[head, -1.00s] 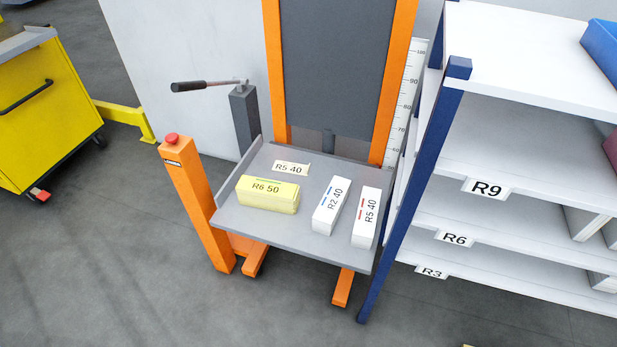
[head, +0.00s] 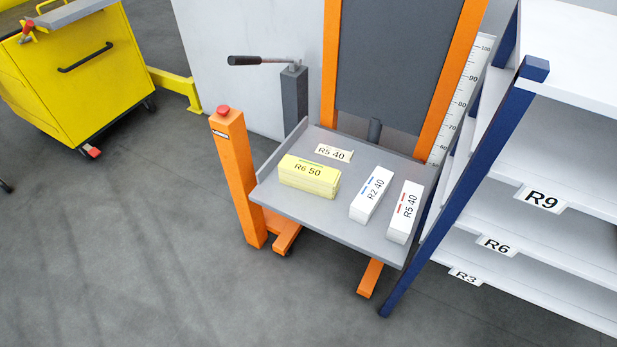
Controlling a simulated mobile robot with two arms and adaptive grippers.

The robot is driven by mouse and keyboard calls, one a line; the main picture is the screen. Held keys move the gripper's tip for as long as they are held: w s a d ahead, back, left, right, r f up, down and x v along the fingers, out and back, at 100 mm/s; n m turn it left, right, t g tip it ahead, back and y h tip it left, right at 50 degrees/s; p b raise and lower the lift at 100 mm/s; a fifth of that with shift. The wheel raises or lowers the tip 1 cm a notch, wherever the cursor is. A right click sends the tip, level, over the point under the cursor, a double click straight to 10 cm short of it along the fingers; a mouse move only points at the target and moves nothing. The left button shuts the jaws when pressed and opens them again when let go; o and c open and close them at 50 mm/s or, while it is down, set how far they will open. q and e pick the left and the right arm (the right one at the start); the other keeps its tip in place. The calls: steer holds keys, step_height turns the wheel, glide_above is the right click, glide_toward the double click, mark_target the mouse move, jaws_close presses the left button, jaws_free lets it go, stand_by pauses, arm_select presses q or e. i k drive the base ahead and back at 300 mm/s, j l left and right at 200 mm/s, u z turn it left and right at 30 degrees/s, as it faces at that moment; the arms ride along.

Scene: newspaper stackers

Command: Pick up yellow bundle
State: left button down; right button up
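The yellow bundle (head: 309,183), marked R6 50, lies on the left part of the grey platform (head: 312,214) of an orange lift. Two white bundles lie to its right on the same platform: one marked R2 40 (head: 371,194) with a blue mark, and one marked R5 40 (head: 404,212) with red marks. A flat pale label reading R5 40 (head: 333,153) lies behind the yellow bundle. Neither of my grippers shows in the head view.
The lift has an orange post with a red button (head: 223,112) and a dark lever (head: 262,61). A shelf rack with a blue upright (head: 470,180) stands close on the right. A yellow cart (head: 75,75) stands at the left. The floor in front is clear.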

mark_target(298, 172)
steer(key=i+j+z, duration=0.1)
steer(key=j, duration=0.25)
steer(key=i+j, duration=0.2)
steer(key=j, duration=0.15)
steer(key=i+j+z, duration=0.15)
steer(key=j, duration=0.2)
steer(key=i+j, duration=0.15)
steer(key=j, duration=0.2)
steer(key=z, duration=0.05)
